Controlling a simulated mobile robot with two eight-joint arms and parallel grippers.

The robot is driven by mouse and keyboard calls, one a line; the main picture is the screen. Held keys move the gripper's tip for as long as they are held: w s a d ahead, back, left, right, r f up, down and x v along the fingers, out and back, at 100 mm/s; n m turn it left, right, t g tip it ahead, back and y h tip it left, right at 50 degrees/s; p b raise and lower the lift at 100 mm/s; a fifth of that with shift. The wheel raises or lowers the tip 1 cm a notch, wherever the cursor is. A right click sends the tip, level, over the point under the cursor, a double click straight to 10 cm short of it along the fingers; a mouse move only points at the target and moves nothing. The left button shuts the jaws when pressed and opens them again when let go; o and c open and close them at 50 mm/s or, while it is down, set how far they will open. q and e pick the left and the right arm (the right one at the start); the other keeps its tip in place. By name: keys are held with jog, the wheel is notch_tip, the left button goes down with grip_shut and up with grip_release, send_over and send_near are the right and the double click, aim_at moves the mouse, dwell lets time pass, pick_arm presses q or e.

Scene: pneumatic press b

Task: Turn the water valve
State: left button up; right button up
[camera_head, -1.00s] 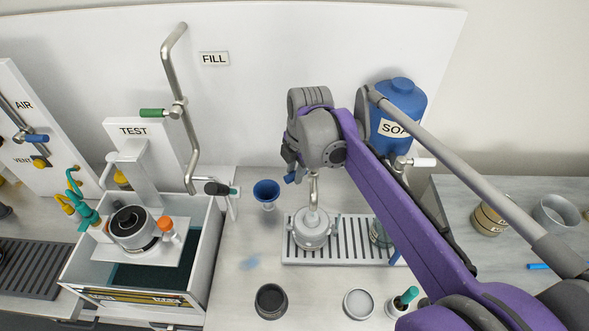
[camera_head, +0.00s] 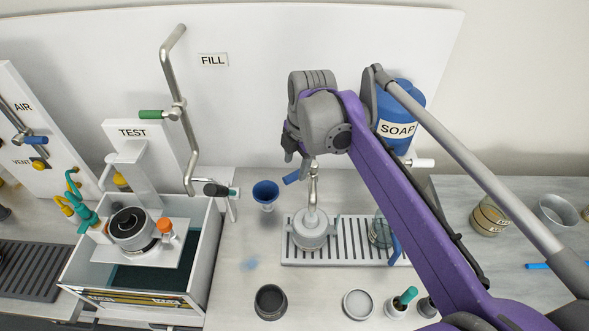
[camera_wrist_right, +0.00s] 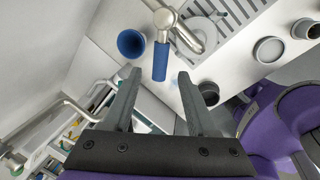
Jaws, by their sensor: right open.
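The tap (camera_head: 313,182) stands behind the slotted drain tray, with a blue lever handle (camera_head: 291,178) pointing left. In the right wrist view the blue handle (camera_wrist_right: 161,62) shows between and beyond the fingertips, beside the metal tap body (camera_wrist_right: 165,18). My right gripper (camera_head: 297,160) is just above the handle, pointing down. Its two fingers (camera_wrist_right: 157,76) are spread open and empty, and I see no clear contact with the handle. The arm's wrist hides part of the wall behind. My left gripper is not in view.
A blue funnel (camera_head: 265,194) stands close left of the tap. A grey pot (camera_head: 310,236) sits under the spout on the drain tray (camera_head: 345,257). A blue soap container (camera_head: 411,100) is behind my right arm. The FILL pipe (camera_head: 190,140) with a green handle is to the left.

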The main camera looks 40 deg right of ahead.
notch_tip(320, 180, up, 7)
jog(key=s, duration=0.1)
jog(key=shift+s, duration=0.2)
jog(key=shift+f, duration=0.1)
